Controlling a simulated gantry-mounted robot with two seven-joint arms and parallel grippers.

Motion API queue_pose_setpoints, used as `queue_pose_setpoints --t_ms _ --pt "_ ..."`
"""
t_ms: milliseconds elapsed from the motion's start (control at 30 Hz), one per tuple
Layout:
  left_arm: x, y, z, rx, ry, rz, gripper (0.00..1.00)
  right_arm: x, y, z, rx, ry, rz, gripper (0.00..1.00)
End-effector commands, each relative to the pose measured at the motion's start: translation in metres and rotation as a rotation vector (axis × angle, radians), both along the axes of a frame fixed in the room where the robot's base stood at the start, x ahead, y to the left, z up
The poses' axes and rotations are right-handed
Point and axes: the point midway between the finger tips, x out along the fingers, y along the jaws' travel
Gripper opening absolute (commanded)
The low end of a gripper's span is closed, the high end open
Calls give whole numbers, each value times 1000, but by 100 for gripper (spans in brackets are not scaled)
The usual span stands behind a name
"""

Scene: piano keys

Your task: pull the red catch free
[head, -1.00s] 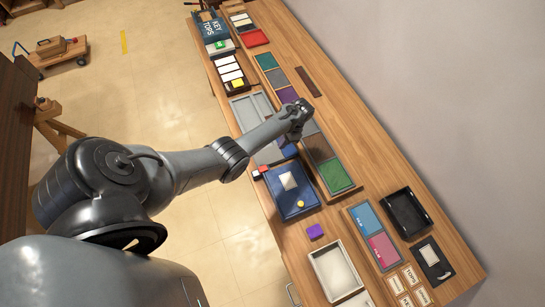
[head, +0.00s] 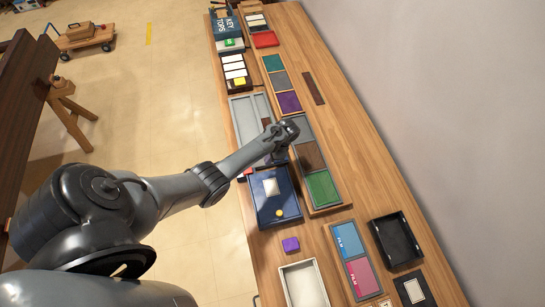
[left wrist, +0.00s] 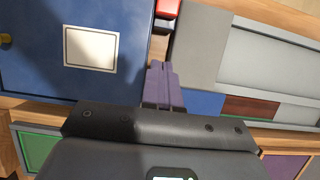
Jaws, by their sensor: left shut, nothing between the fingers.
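The red catch (head: 242,175) is a small red piece by the upper left corner of the blue box (head: 265,215). My left forearm hides most of it in the head view. In the left wrist view a red piece (left wrist: 161,24) shows at the top, between the blue box (left wrist: 40,65) and a grey tray (left wrist: 250,60). My left gripper (head: 278,158) is over the gap between box and tray. Its purple fingers (left wrist: 163,70) are together and empty, pointing toward the red piece but apart from it in the picture. My right gripper is out of view.
The blue box carries a pale plate (head: 270,187) and a yellow knob (head: 279,213). A tray with green and brown panels (head: 322,188) lies right of it. A purple block (head: 291,245) and a white tray (head: 303,284) lie nearer.

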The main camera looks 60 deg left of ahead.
Motion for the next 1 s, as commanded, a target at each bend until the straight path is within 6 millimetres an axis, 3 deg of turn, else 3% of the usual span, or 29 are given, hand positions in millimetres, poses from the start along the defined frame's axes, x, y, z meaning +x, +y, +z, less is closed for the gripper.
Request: queue_pose_setpoints --t_ms 33,167,233,500,1000 --pt "-4 2 -16 0 0 1 0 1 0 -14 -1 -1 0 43" --pt "-11 4 -35 1 1 1 0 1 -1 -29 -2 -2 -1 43" --pt "-21 8 -26 1 2 2 0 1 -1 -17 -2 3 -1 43" --pt "-44 16 -27 1 0 1 0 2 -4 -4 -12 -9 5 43" --pt "-49 18 -28 1 0 0 0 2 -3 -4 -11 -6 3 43"
